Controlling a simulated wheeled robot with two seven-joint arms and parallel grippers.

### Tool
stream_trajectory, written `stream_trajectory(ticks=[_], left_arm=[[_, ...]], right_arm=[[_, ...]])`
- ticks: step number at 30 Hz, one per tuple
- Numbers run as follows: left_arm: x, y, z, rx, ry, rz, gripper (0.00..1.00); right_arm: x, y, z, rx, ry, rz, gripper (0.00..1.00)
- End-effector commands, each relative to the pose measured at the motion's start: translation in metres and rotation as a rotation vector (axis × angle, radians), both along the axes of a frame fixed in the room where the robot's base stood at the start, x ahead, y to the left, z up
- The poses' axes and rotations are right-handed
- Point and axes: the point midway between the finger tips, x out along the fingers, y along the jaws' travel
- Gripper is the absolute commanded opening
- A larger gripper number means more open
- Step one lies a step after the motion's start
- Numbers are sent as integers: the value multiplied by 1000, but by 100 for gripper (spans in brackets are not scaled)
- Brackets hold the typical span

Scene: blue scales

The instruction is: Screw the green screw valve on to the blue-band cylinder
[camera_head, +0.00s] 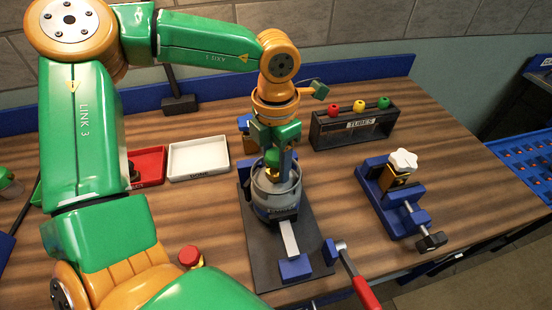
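A grey cylinder (276,200) stands upright in a clamp fixture on a dark plate in the middle of the table. No blue band on it can be made out for certain. A green screw valve (272,157) with a brass-coloured lower part shows at the cylinder's top. Whether it is threaded in cannot be seen. My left gripper (280,167) points down at the cylinder's top, with a finger right beside the valve. The other finger is mostly hidden, so its grip is unclear. My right gripper is not in view.
A black tube rack (352,136) with red, yellow and green caps stands at the back right. A blue vise (385,200) holds a brass part with a white knob (403,160). A white tray (198,160) and a red tray (150,161) lie left. A red-handled lever (365,292) juts at the front.

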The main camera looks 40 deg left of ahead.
Motion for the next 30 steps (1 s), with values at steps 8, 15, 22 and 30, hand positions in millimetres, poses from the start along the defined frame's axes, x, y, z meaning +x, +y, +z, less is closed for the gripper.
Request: stream_trajectory(ticks=[8,15,22,30], left_arm=[[0,0,-1,-1,0,-132,0],[0,0,0,-1,0,-857,0],[0,-1,0,0,0,-1542,0],[0,-1,-1,0,0,-1751,0]], right_arm=[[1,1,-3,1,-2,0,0],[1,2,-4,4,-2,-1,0],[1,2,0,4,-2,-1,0],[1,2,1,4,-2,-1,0]])
